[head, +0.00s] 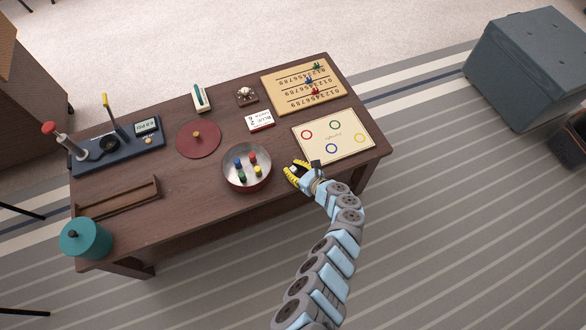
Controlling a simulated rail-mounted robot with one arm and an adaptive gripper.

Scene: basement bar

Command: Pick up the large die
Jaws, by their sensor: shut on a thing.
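My gripper (291,172), with yellow-and-black fingers, is over the front right part of the wooden table (205,207), between the round metal tin and the cream game sheet. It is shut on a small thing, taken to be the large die. The fingers hide most of it, so its faces cannot be made out. I see no other clear large die on the table. Whether the held thing touches the tabletop cannot be told.
The round tin (247,187) with coloured pegs stands close left of my gripper. The cream sheet (347,149) with coloured rings lies to the right. A red-and-white card box (261,120), maroon disc (183,145) and number board (277,101) lie farther back.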

